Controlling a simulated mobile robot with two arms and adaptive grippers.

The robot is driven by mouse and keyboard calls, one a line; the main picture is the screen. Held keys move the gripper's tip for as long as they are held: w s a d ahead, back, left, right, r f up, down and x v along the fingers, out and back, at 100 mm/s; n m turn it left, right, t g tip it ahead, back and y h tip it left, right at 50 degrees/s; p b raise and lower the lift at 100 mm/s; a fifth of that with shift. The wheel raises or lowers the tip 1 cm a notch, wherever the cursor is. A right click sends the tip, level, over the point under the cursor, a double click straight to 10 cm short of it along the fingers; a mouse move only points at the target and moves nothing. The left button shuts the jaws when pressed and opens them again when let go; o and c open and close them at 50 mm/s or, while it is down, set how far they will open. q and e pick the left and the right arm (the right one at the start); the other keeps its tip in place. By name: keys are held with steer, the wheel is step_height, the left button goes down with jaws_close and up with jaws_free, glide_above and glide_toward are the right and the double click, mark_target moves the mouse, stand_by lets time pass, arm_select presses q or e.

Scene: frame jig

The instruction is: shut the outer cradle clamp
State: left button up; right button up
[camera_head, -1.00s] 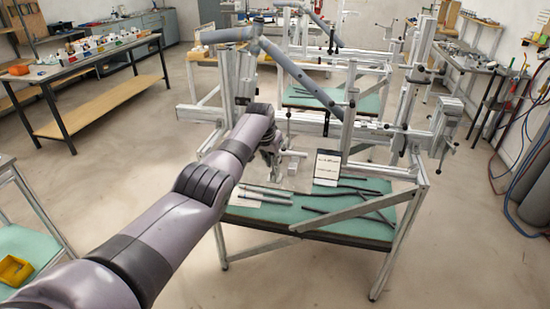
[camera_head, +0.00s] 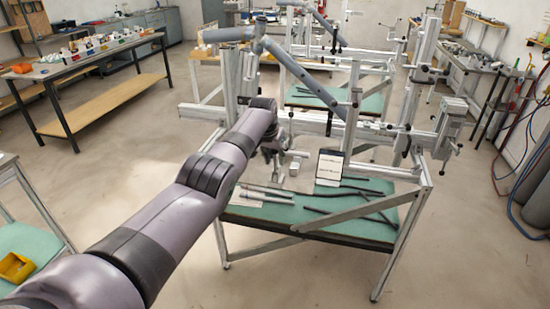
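The frame jig (camera_head: 354,115) is a stand of grey metal rails over a green-topped table, with grey-blue frame tubes (camera_head: 298,70) held above it. My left arm reaches in from the lower left. Its gripper (camera_head: 276,158) is small and dark at the left-middle of the jig, below the tubes and above the green top. My own forearm and wrist partly hide it, so its fingers cannot be made out. I cannot pick out the outer cradle clamp with certainty; the jig parts by the gripper are small and partly covered. My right gripper is not in view.
Dark and silver tubes (camera_head: 350,205) lie on the green table top (camera_head: 290,215), near a small upright sign (camera_head: 329,165). A bench with small bins (camera_head: 95,48) stands at the left. Grey cylinders (camera_head: 535,195) and hoses stand at the right. The floor in front is clear.

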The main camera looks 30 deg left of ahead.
arm_select(q)
steer(key=shift+f, duration=0.1)
steer(key=shift+v, duration=0.85)
steer(key=v, duration=1)
